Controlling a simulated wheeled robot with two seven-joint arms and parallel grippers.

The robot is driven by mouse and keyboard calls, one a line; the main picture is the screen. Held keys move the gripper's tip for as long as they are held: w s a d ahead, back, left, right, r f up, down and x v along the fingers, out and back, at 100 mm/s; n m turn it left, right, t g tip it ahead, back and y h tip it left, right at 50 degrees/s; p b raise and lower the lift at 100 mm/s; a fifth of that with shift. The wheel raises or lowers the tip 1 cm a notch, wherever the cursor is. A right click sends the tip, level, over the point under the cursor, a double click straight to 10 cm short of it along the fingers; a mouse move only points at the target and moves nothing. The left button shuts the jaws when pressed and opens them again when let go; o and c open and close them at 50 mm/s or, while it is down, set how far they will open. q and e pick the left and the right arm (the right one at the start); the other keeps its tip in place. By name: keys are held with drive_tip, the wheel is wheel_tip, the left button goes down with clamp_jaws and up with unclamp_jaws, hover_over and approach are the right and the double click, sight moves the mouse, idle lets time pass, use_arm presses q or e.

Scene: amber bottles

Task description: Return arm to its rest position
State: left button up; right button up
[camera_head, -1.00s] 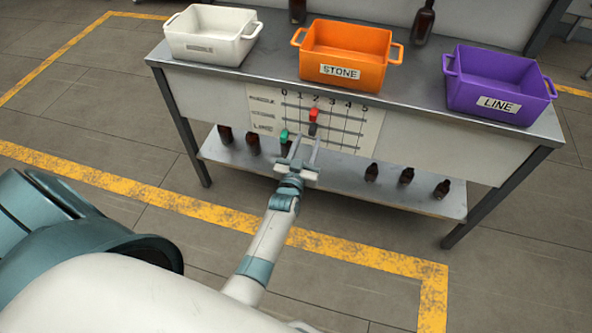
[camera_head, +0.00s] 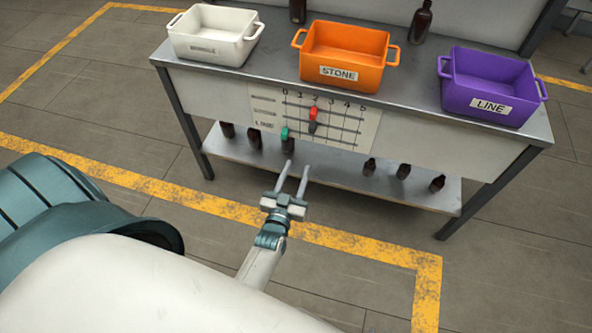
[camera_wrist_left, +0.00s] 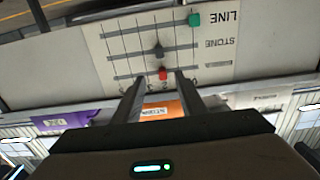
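My left gripper (camera_head: 296,165) is open and empty, with its two fingers apart. It points toward the bench front, with floor and the lower shelf behind it. The slider panel (camera_head: 372,125) on the bench front has a red knob (camera_head: 313,112) and a dark knob (camera_head: 312,127) near mark 2, and a green knob (camera_head: 285,133) near mark 0 on the lowest row. The left wrist view shows the panel upside down, with the red (camera_wrist_left: 163,74), dark (camera_wrist_left: 159,52) and green (camera_wrist_left: 194,19) knobs clear of the fingers. My right gripper is not in view.
A white bin (camera_head: 215,50), an orange STONE bin (camera_head: 345,82) and a purple LINE bin (camera_head: 490,112) stand on the bench top (camera_head: 415,98). Amber bottles stand behind them and on the lower shelf (camera_head: 330,172). The floor before the bench, with yellow lines, is clear.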

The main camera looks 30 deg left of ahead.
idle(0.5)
use_arm(q)
drive_tip(key=s+d+f+m+g+h, duration=0.1)
drive_tip(key=s+d+f+g+h, duration=0.1)
drive_tip(key=s+d+f, duration=0.4)
drive_tip(key=s+d+f+m+g+h, duration=0.1)
drive_tip(key=s+f+m+g+h, duration=0.15)
drive_tip(key=f, duration=0.65)
drive_tip(key=s+d+f+g+h, duration=0.1)
drive_tip(key=s+d+f+g, duration=0.1)
drive_tip(key=s+d+f, duration=0.4)
drive_tip(key=s+a+f+m+g, duration=0.1)
drive_tip(key=s+f+g, duration=0.2)
drive_tip(key=s+f, duration=0.6)
drive_tip(key=shift+s+m+g, duration=0.35)
drive_tip(key=shift+s, duration=0.25)
